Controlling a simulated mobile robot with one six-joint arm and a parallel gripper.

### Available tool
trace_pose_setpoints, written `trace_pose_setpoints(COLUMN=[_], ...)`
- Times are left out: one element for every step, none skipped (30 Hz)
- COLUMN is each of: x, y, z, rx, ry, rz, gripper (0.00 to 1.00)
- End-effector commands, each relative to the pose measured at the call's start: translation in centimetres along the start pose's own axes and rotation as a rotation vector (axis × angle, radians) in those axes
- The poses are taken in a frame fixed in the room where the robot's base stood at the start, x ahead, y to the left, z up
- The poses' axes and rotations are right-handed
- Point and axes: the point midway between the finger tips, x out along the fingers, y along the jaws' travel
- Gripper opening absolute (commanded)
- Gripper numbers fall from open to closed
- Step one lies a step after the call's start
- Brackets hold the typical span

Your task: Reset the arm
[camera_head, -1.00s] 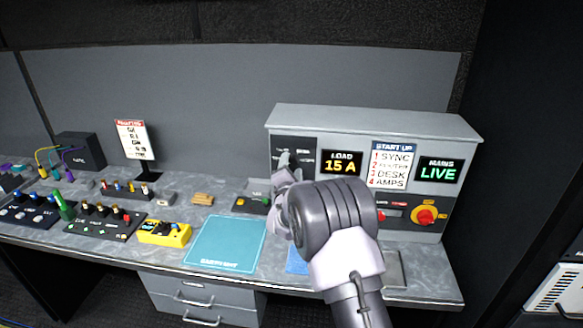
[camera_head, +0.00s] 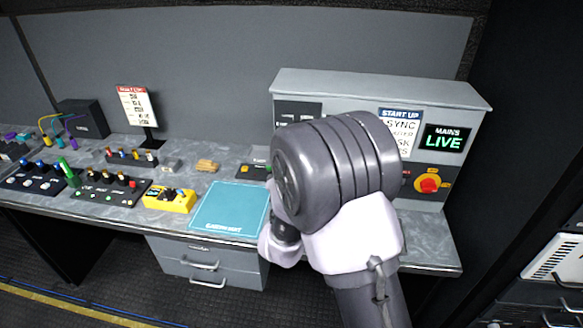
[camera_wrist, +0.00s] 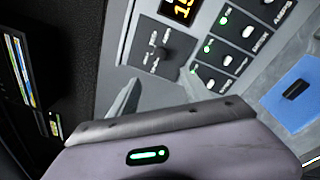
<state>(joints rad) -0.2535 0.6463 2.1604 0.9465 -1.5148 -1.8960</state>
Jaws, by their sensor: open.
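My arm (camera_head: 340,170) is bent in the middle of the head view, in front of the grey power cabinet (camera_head: 470,93). It covers much of the cabinet's front; my gripper is hidden behind it there. In the wrist view my gripper (camera_wrist: 150,128) fills the lower part, with a green-lit slot on its body. One pale finger points up beside the cabinet front; the other finger is not clear. No object shows between the jaws, and my gripper is open. I cannot tell its exact distance from the cabinet.
On the desk are a teal mat (camera_head: 228,208), a yellow box (camera_head: 168,200) and control panels (camera_head: 108,190). A dark rack stands at right.

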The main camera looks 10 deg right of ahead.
Motion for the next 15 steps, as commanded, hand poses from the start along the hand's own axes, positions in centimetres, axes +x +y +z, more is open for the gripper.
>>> trace_pose_setpoints(x=[-0.36, -0.51, -0.63, -0.67, -0.68, -0.67, -0.66, -0.65, -0.64, -0.64, -0.63, -0.62, -0.62, -0.62, -0.62], y=[0.02, 0.01, 0.00, -0.01, -0.01, -0.01, -0.01, -0.01, -0.01, -0.01, -0.01, -0.01, -0.01, 0.00, 0.03], z=[-0.02, -0.01, 0.00, 0.00, 0.00, 0.01, 0.01, 0.01, 0.01, 0.01, 0.01, 0.01, 0.01, 0.04, 0.20], rx=[0.000, 0.001, 0.001, 0.001, 0.001, 0.001, 0.001, 0.001, 0.001, 0.001, 0.001, 0.001, 0.001, 0.006, 0.036], ry=[0.000, 0.000, 0.000, 0.000, 0.000, 0.000, 0.000, 0.000, 0.000, 0.000, 0.000, 0.000, 0.000, 0.000, 0.005], rz=[0.000, 0.000, -0.001, -0.001, -0.001, -0.001, -0.001, -0.001, -0.001, -0.001, -0.001, -0.001, -0.001, -0.002, -0.007], gripper=[0.57, 0.57, 0.57, 0.57, 0.57, 0.57, 0.57, 0.57, 0.57, 0.57, 0.57, 0.57, 0.57, 0.57, 0.57])
